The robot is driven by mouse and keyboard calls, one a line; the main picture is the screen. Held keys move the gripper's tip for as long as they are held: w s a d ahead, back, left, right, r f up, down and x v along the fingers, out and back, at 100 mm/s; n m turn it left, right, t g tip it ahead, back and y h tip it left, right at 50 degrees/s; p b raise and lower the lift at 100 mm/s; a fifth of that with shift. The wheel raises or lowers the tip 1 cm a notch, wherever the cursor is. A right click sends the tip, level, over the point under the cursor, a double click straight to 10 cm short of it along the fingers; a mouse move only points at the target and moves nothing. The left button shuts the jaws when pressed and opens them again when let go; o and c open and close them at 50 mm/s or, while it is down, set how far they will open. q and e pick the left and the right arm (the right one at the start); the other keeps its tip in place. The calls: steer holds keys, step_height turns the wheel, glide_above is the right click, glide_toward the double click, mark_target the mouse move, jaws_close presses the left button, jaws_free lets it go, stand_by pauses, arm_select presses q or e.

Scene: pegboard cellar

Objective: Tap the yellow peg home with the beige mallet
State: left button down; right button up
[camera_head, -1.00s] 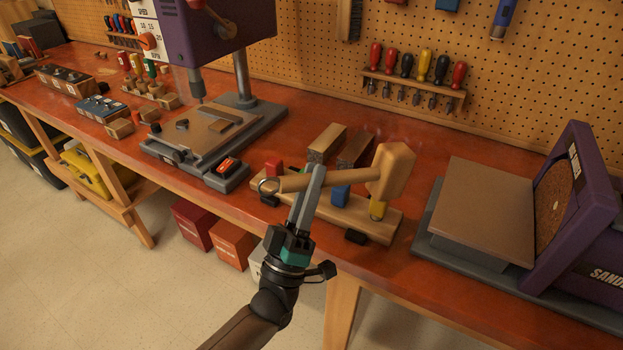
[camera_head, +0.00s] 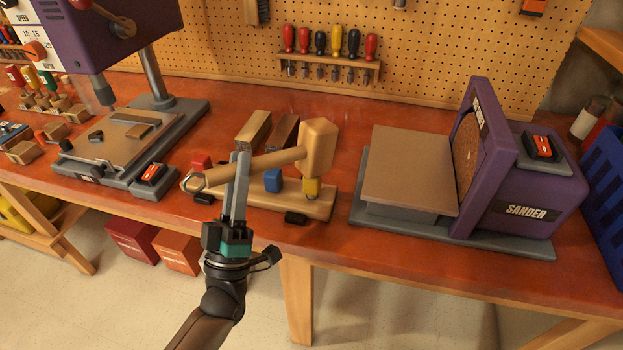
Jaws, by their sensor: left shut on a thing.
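The beige mallet (camera_head: 317,146) is held by its handle in my left gripper (camera_head: 238,168), which is shut on it. The handle lies across the view, with its ringed end at the left and the block head at the right. The yellow peg (camera_head: 311,188) stands in the wooden peg board (camera_head: 262,196), right below the mallet head in the picture. The head hides the peg's top, so I cannot tell whether they touch. A blue peg (camera_head: 273,180) and a red peg (camera_head: 201,163) also stand in the board. My right gripper is not in view.
Two wooden blocks (camera_head: 254,130) lie behind the peg board. A purple sander (camera_head: 520,190) stands to the right and a drill press (camera_head: 125,130) to the left. The bench front (camera_head: 320,240) is clear.

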arm_select(q)
steer(key=shift+r+p, duration=2.55)
steer(key=shift+r, duration=0.65)
steer(key=shift+f, duration=0.2)
step_height(320, 180, down, 7)
steer(key=b, duration=0.7)
steer(key=shift+f, duration=0.2)
step_height(320, 180, up, 6)
steer(key=p, duration=0.5)
steer(key=shift+r+p, duration=0.75)
steer(key=shift+f, duration=0.15)
